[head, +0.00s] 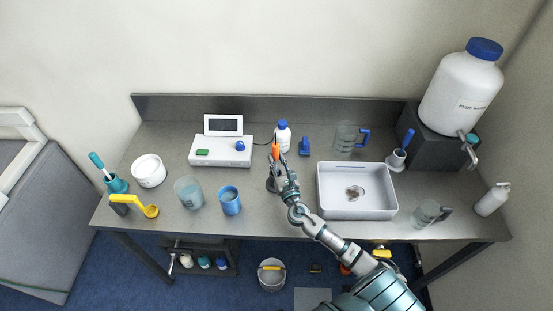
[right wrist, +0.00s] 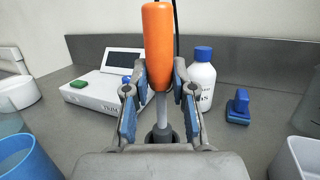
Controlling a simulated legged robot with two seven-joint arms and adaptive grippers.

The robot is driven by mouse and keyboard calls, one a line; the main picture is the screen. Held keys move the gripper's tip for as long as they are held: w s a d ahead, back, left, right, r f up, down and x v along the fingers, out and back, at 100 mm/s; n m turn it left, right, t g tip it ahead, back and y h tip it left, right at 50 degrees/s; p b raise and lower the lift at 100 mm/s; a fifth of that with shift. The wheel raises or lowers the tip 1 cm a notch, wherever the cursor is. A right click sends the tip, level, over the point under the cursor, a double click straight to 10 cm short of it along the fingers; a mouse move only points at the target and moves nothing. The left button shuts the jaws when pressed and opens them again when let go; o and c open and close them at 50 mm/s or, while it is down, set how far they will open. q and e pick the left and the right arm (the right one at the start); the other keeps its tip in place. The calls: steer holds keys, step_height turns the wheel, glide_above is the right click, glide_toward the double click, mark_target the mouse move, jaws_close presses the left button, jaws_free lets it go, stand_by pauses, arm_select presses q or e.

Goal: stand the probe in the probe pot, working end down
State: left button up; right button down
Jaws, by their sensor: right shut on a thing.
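The probe has an orange handle (head: 276,150) and a thin grey shaft, with a black cable at its top. It stands about upright in the right wrist view (right wrist: 158,45). My right gripper (head: 281,168) is shut on the lower part of the orange handle; its blue-padded fingers (right wrist: 159,82) press it from both sides. The dark grey probe pot (head: 271,184) is on the table directly below the probe. In the right wrist view the shaft's lower end meets the pot's mouth (right wrist: 162,134); how deep it is inside cannot be told. My left gripper is not in view.
A white meter (head: 220,151) stands behind to the left. A blue-capped bottle (head: 283,136) and a blue block (head: 304,147) stand behind. A white basin (head: 357,210) is close on the right, a blue cup (head: 230,203) on the left. Bare table lies between cup and pot.

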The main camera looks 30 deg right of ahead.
steer(key=shift+f, duration=0.45)
steer(key=shift+f+b, duration=0.4)
steer(key=shift+b, duration=0.15)
steer(key=c, duration=0.9)
jaws_free()
steer(key=v, duration=1.2)
